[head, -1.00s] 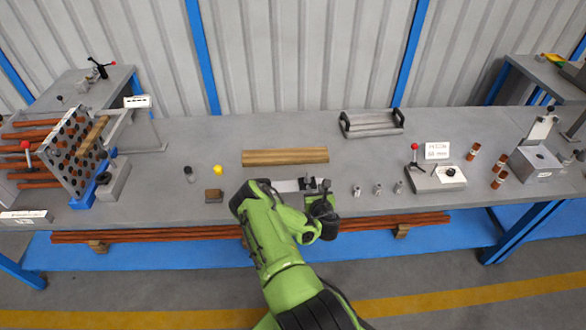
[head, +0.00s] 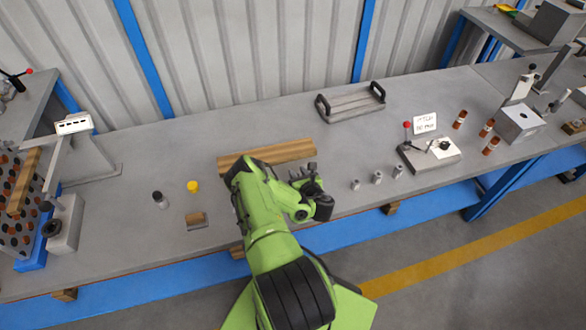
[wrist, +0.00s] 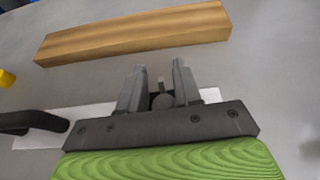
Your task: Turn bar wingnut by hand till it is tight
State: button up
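In the wrist view my gripper (wrist: 159,72) has its two grey fingers apart. A small dark upright piece with a rounded base (wrist: 162,98), which looks like the bar wingnut, stands between them with gaps on both sides. It is partly hidden by the gripper body, and I cannot tell its exact shape. A pale flat plate (wrist: 42,140) lies underneath. A black handle-like bar (wrist: 30,122) reaches in from the left. In the head view my gripper (head: 312,178) is over the front middle of the bench, and my arm hides most of the plate.
A wooden block (head: 285,151) lies just behind. Several metal cylinders (head: 376,178) stand close on the right, with a fixture with a red knob (head: 430,152) beyond. A yellow piece (head: 193,186) and a small brown block (head: 196,220) are on the left. A black-handled tray (head: 350,101) is at the back.

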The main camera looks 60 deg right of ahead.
jog(key=shift+s+a+r, duration=0.1)
jog(key=shift+s, duration=0.05)
grip_shut()
jog(key=shift+m+h+b, duration=0.3)
